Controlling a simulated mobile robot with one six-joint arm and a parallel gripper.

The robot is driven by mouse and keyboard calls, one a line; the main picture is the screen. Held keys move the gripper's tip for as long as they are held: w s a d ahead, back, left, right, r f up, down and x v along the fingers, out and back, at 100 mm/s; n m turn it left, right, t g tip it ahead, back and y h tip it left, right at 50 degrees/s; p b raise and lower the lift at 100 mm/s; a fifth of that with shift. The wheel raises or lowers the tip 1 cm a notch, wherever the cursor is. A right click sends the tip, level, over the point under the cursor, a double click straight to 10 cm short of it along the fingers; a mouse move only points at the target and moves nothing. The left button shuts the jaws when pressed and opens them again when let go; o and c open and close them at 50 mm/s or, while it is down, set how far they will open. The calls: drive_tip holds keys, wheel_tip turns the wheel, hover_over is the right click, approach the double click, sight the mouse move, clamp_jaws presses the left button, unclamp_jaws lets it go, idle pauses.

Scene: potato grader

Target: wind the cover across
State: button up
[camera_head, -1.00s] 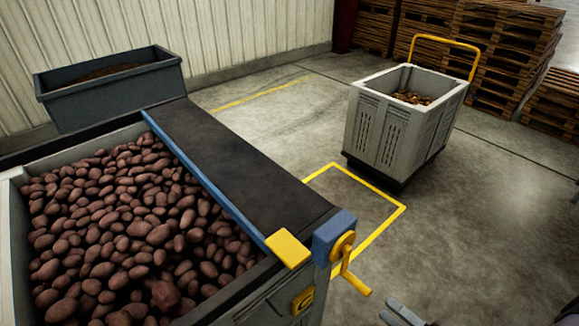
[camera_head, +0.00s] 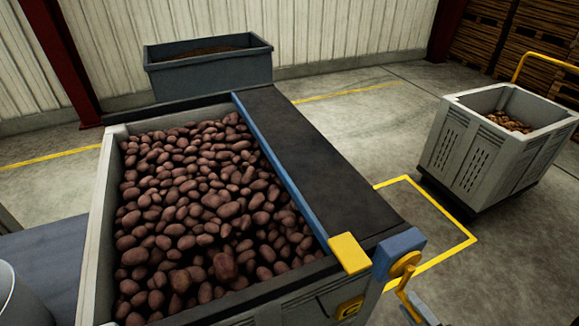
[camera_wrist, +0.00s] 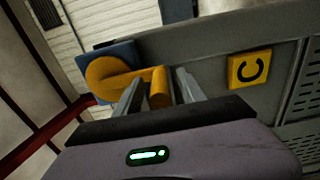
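The grey box of potatoes (camera_head: 103,215) stands open in the head view, heaped with red-brown potatoes. The dark cover (camera_head: 325,155) lies flat along its right side, with a blue bar (camera_head: 275,165) on its left edge and a yellow block (camera_head: 350,254) at the bar's near end. The yellow crank (camera_head: 405,265) is on a blue housing (camera_head: 399,243) at the near right corner. In the wrist view, the crank's handle (camera_wrist: 159,88) stands between the fingers of my gripper (camera_wrist: 160,92). The fingers look apart, with slim gaps beside the handle. My gripper also shows partly in the head view (camera_head: 422,308).
A yellow plate with a black hook mark (camera_wrist: 249,68) is on the box's front. A grey slotted bin (camera_head: 480,150) stands at right beyond a yellow floor outline (camera_head: 455,248). A dark trough (camera_head: 208,75) stands behind. Floor between box and bin is clear.

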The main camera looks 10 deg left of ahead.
clamp_jaws()
drive_tip(key=w+d+r+p, duration=0.4)
drive_tip(key=w+d+r, duration=0.2)
drive_tip(key=r, duration=0.4)
drive_tip(key=shift+d, duration=0.9)
drive_tip(key=shift+w, duration=0.1)
